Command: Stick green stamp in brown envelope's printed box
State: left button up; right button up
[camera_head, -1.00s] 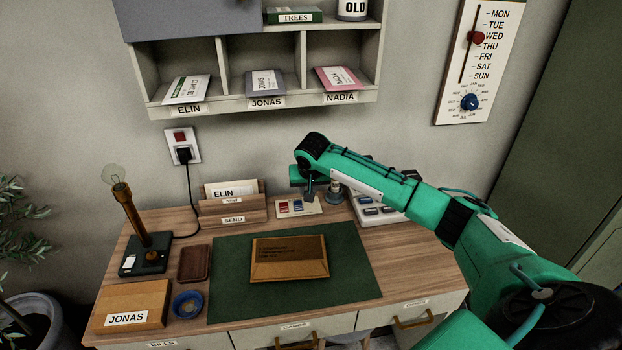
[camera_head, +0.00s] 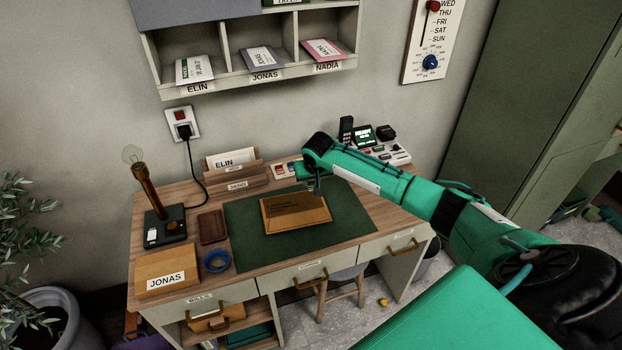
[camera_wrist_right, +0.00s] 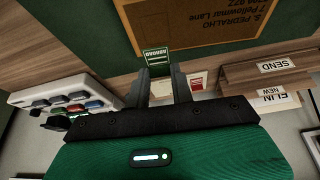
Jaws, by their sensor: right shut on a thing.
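The brown envelope (camera_head: 295,213) lies on the green desk mat (camera_head: 245,215), with dark printed address lines. It also shows at the top of the right wrist view (camera_wrist_right: 190,25). My right gripper (camera_head: 318,192) is above the mat by the envelope's far right corner. In the right wrist view its fingertips (camera_wrist_right: 160,72) are shut on the green stamp (camera_wrist_right: 156,58), which has white lettering reading ABROAD. The stamp appears apart from the envelope. I cannot make out the printed box in either view. My left gripper is not in view.
The stamp card (camera_head: 283,171) lies behind the mat, beside the SEND and NEW letter rack (camera_head: 232,176). A device with several buttons (camera_head: 392,157) stands at the back right. A lamp (camera_head: 160,220), brown tray (camera_head: 212,226), blue bowl (camera_head: 216,261) and JONAS box (camera_head: 168,272) fill the left.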

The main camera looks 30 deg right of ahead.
aim_at(312, 188)
notch_tip(312, 188, down, 4)
jog(key=b, duration=0.4)
jog(key=shift+f, duration=0.6)
jog(key=o, duration=1)
jog(key=shift+r, duration=0.15)
jog(key=v, duration=1.3)
jog(key=shift+a+r+b, duration=0.1)
jog(key=shift+r+b, duration=0.15)
jog(key=shift+b, duration=0.1)
